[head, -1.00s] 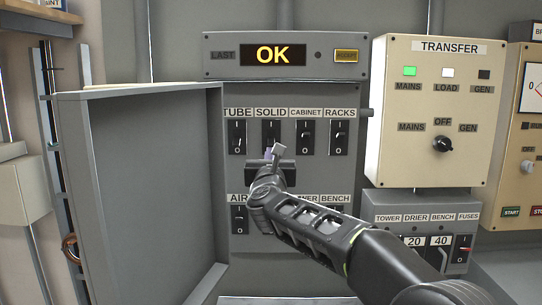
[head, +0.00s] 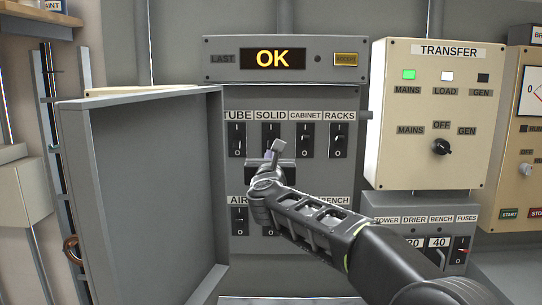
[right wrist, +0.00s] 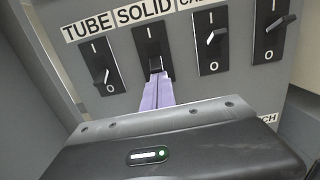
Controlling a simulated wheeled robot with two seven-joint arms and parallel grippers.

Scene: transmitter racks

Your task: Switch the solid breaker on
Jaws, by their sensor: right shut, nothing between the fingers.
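The solid breaker (head: 271,134) is a black switch under the SOLID label in the panel's upper row. It also shows in the right wrist view (right wrist: 153,50), between the tube and cabinet breakers. My right gripper (head: 269,154) is shut and empty just below the solid breaker. In the right wrist view its pale purple fingertips (right wrist: 157,82) lie at the lower end of that breaker, by the lever. They overlap the lower part of the switch, so I cannot tell whether they touch the lever or its exact position. My left gripper is not in view.
The tube breaker (head: 237,139), cabinet breaker (head: 305,138) and racks breaker (head: 339,139) share the row. An open grey door (head: 145,190) stands left of the panel. The display (head: 273,59) above reads OK. The transfer box (head: 420,115) is at the right.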

